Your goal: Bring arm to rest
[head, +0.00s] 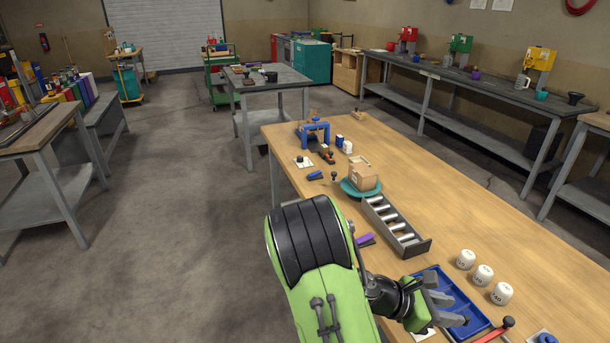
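My green and black arm (322,265) reaches up from the bottom middle of the head view and bends to the right over the near end of the wooden table. My gripper (458,309) is over the blue compartment tray (470,322), close to its left side. Its grey fingers stand apart, and I see nothing held between them. The height of the fingers above the tray is hard to tell. My gripper hides part of the tray.
Three white labelled jars (483,275) stand right of the tray, and a red-handled tool (497,328) lies nearby. A grey roller rack (395,226), a cardboard box (363,177) on a teal disc and a blue fixture (314,132) stand farther along the wooden table (445,190).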

